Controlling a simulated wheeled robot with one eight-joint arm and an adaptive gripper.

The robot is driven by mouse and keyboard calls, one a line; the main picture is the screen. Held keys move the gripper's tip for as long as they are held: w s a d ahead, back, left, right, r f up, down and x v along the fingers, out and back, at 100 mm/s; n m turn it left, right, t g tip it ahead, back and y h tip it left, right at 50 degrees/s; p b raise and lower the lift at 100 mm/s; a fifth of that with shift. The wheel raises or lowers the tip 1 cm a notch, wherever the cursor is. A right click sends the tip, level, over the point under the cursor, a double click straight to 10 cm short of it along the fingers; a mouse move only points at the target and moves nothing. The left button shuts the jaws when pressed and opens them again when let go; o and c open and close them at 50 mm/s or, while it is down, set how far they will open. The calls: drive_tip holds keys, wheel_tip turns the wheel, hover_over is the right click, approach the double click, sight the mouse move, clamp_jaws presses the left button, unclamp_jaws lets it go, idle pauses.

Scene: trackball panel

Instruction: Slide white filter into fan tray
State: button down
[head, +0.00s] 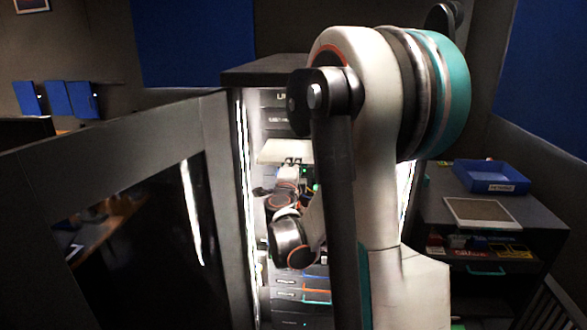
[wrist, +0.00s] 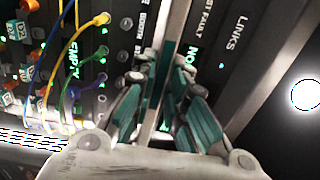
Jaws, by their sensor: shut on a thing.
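The white filter (head: 272,151) shows as a pale flat panel at the front of the lit cabinet in the head view, roughly level. My gripper (head: 292,163) is just below and in front of it, partly hidden by my own arm. In the wrist view my gripper (wrist: 160,110) has its teal-padded fingers closed on both sides of a thin pale plate seen edge-on, the filter (wrist: 180,30). The fan tray cannot be made out clearly; the filter and my arm cover part of the cabinet front. I cannot tell whether the filter's far edge is inside a slot.
The open dark cabinet door (head: 215,140) stands left of the opening. Coloured cables (wrist: 70,60) stick out close to the gripper's left in the wrist view. At right, a dark side table (head: 435,205) holds a blue bin (head: 490,176) and a white-framed panel (head: 482,213).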

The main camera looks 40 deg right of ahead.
sight(299, 145)
drive_tip(key=shift+b+x, duration=0.75)
drive_tip(key=shift+x, duration=7)
drive_tip(key=c, duration=1.5)
unclamp_jaws()
drive_tip(key=shift+f, duration=0.1)
drive_tip(key=shift+a, duration=0.1)
drive_tip(key=v, duration=1.2)
drive_tip(key=shift+f, duration=0.1)
